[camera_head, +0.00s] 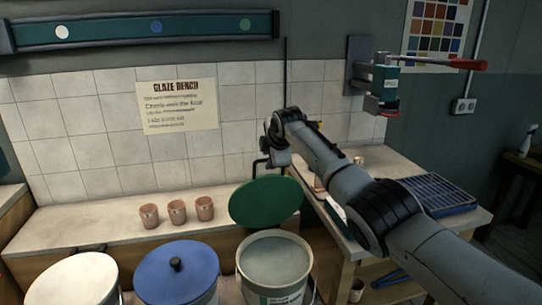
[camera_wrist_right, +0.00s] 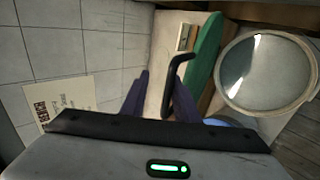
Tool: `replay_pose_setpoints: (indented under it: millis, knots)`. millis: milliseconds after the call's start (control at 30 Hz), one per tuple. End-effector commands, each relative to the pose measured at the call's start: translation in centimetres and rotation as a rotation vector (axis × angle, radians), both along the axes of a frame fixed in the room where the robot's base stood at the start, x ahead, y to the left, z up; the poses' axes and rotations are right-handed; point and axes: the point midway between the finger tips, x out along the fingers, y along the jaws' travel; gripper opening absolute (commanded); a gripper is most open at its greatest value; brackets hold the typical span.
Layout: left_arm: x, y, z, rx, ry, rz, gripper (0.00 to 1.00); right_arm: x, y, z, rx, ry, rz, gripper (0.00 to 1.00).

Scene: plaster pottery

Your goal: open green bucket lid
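The green lid (camera_head: 265,202) stands tilted up at the back edge of the open bucket (camera_head: 275,262), whose grey-green inside shows. In the right wrist view the lid (camera_wrist_right: 205,55) is seen nearly edge-on beside the round bucket mouth (camera_wrist_right: 265,72). A bent black handle (camera_wrist_right: 172,80) is attached at the lid. My right gripper (camera_wrist_right: 160,92) has its fingers apart, with the handle between them, nearer the right finger; a gap shows on the left side. In the head view the right gripper (camera_head: 268,160) is just above the lid, fingertips partly hidden. My left gripper is not in view.
A bucket with a blue lid (camera_head: 178,270) and one with a white lid (camera_head: 82,280) stand to the left. Several clay cups (camera_head: 177,211) sit on the bench (camera_head: 110,222) behind. A blue rack (camera_head: 438,194) lies on the right table. The tiled wall is close behind.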

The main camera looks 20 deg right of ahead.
Motion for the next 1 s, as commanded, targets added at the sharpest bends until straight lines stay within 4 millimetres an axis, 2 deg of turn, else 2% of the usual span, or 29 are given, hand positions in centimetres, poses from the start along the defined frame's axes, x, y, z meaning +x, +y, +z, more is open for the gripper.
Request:
replay_pose_setpoints:
  millis: [267, 800, 1000]
  knots:
    - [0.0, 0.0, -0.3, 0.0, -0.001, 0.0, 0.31, -1.0, 0.1, 1.1, 0.0, -0.005, 0.001, 0.28]
    - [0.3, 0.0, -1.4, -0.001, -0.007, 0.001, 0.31, -6.3, 0.9, 6.0, -0.002, -0.002, 0.0, 0.28]
    - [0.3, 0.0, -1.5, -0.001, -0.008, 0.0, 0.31, -7.2, 1.0, 6.9, -0.001, 0.001, 0.0, 0.28]
